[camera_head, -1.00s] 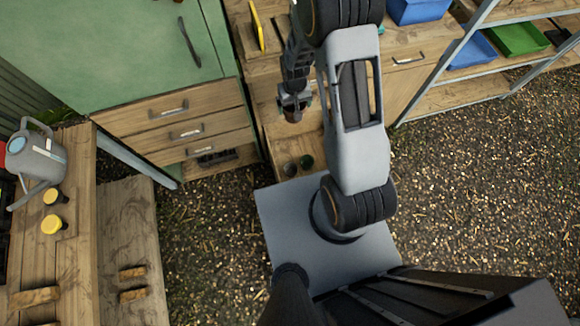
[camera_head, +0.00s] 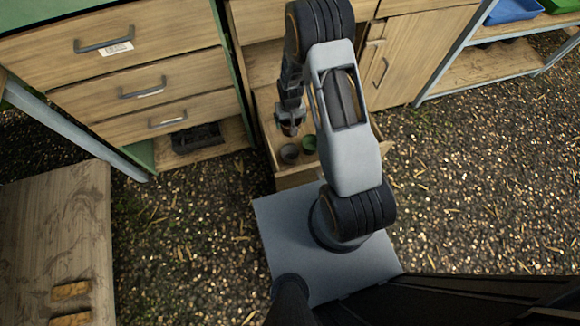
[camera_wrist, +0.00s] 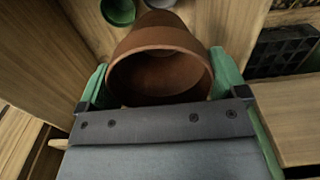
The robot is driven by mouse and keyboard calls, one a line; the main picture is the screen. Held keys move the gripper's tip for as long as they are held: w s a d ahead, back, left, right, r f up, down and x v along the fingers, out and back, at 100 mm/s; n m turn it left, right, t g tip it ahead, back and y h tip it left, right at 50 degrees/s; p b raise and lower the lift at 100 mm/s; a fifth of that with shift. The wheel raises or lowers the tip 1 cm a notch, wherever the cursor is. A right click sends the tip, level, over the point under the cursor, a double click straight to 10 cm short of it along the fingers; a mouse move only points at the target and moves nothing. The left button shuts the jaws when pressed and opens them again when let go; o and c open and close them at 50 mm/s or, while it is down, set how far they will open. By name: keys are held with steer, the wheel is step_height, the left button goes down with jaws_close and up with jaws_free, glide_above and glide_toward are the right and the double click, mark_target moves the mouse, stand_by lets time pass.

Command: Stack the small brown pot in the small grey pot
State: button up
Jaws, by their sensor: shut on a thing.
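My gripper (camera_head: 290,118) is shut on the small brown pot (camera_wrist: 160,72). In the wrist view its green fingers press the pot from both sides, and the pot's open mouth faces the camera. The small grey pot (camera_head: 289,153) stands in the open drawer, just below the gripper in the head view. In the wrist view only a sliver of grey rim (camera_wrist: 160,3) shows past the brown pot. The two pots look apart, but the exact gap is hard to tell.
A green pot (camera_head: 310,143) stands right beside the grey pot in the drawer (camera_head: 300,177). A black crate (camera_head: 197,137) sits on the low shelf to the left. Drawer fronts (camera_head: 150,90) rise left of the arm. Gravel ground lies open at right.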

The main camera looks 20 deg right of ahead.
steer(key=b, duration=1.1)
glide_toward(290, 148)
steer(key=s+a+r, duration=0.1)
steer(key=s+r, duration=0.1)
steer(key=s, duration=0.2)
steer(key=shift+w+f+b, duration=0.15)
steer(key=shift+f+b, duration=0.25)
steer(key=shift+f, duration=0.75)
steer(key=shift+w+f+b, duration=0.1)
steer(key=shift+f+b, duration=0.25)
steer(key=shift+f, duration=0.8)
steer(key=shift+f, duration=0.3)
steer(key=o, duration=0.6)
steer(key=shift+r, duration=0.1)
